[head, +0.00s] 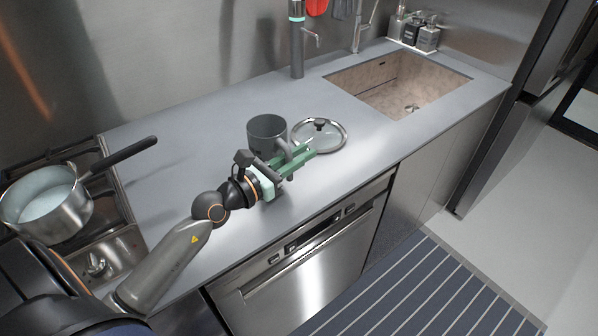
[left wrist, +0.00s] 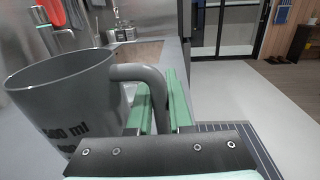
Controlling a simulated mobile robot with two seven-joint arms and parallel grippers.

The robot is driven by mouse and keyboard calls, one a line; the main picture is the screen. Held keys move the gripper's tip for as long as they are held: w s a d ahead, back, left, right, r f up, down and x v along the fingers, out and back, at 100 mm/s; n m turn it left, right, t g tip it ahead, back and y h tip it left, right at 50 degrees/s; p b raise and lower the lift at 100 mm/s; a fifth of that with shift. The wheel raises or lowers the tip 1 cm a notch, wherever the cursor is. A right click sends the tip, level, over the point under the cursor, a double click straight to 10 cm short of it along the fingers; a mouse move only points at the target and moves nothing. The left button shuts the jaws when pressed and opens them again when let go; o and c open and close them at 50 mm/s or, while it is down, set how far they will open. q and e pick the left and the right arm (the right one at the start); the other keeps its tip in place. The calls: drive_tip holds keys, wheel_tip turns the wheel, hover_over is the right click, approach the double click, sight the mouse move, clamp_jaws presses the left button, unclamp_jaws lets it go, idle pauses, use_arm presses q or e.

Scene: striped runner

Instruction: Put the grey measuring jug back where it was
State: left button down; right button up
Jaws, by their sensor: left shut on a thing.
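The grey measuring jug (head: 266,131) is upright over the counter (head: 205,150), near the middle of the head view. I cannot tell whether its base touches the counter. My left gripper (head: 297,158), with green fingers, is shut on the jug's handle. In the left wrist view the jug (left wrist: 62,105) fills the left side, with dark "ml" lettering on its wall. Its handle bends down between the green fingers (left wrist: 158,108). The jug's base is hidden in the left wrist view. My right gripper is not in view.
A glass lid (head: 334,137) lies just right of the jug. A saucepan (head: 48,203) stands on the hob at left. The sink (head: 400,85) is at the right, with a tap and bottles behind. The counter left of the jug is clear.

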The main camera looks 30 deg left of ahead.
use_arm(q)
drive_tip(key=shift+w+a+f+b, duration=0.25)
drive_tip(key=shift+f+b, duration=0.25)
drive_tip(key=shift+f, duration=0.4)
drive_tip(key=shift+w+a+f+b, duration=0.2)
drive_tip(key=shift+w+f+b, duration=0.25)
drive_tip(key=shift+f, duration=0.5)
drive_tip(key=shift+w+a+f+b, duration=0.25)
drive_tip(key=shift+f+b, duration=0.25)
drive_tip(key=shift+f, duration=0.4)
drive_tip(key=shift+f, duration=0.15)
drive_tip(key=c, duration=0.8)
unclamp_jaws()
drive_tip(key=shift+d, duration=0.1)
drive_tip(key=shift+c, duration=0.2)
